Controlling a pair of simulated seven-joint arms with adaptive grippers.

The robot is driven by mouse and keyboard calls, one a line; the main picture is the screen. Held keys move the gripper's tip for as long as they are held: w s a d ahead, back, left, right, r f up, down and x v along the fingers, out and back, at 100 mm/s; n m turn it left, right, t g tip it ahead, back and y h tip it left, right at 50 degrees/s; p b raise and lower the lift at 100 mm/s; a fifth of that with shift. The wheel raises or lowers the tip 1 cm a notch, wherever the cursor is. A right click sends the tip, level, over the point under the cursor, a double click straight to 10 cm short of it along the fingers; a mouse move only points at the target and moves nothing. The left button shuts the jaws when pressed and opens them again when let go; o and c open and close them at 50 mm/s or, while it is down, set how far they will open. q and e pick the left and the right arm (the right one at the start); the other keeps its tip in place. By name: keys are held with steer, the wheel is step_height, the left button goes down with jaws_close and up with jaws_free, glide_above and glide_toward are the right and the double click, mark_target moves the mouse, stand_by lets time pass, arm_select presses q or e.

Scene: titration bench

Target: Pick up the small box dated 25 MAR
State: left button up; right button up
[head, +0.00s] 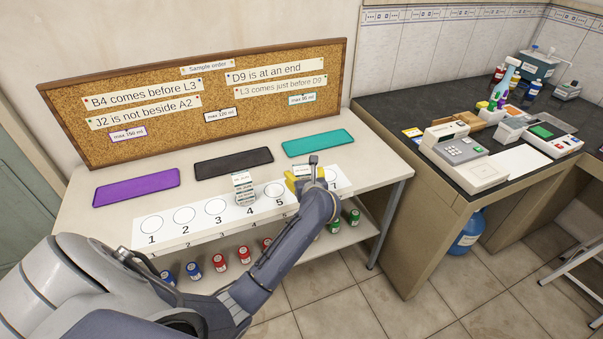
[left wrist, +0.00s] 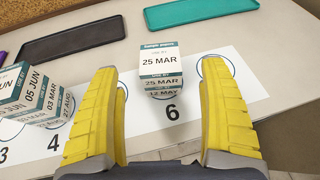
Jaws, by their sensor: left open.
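The small white box dated 25 MAR (left wrist: 160,58) has teal bands and lies on top of a box dated 12 MAY (left wrist: 163,94), just behind the number 6 in the left wrist view. In the head view this stack (head: 302,171) is partly hidden by my gripper. My left gripper (head: 306,184) is open and empty. In the left wrist view its yellow fingers (left wrist: 158,72) stand left and right of the stack, with a gap on each side and no visible contact. My right gripper is not in view.
Another stack of dated boxes (left wrist: 26,92) stands to the left near number 4, also in the head view (head: 243,188). Purple (head: 136,187), black (head: 234,162) and teal (head: 317,143) trays lie behind the numbered strip (head: 168,236). Coloured jars (head: 220,262) stand on the lower shelf.

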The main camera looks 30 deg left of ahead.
mark_target(302, 171)
arm_select(q)
steer(key=shift+x, duration=2.7)
steer(key=shift+w+r, duration=0.1)
steer(key=c, duration=1.3)
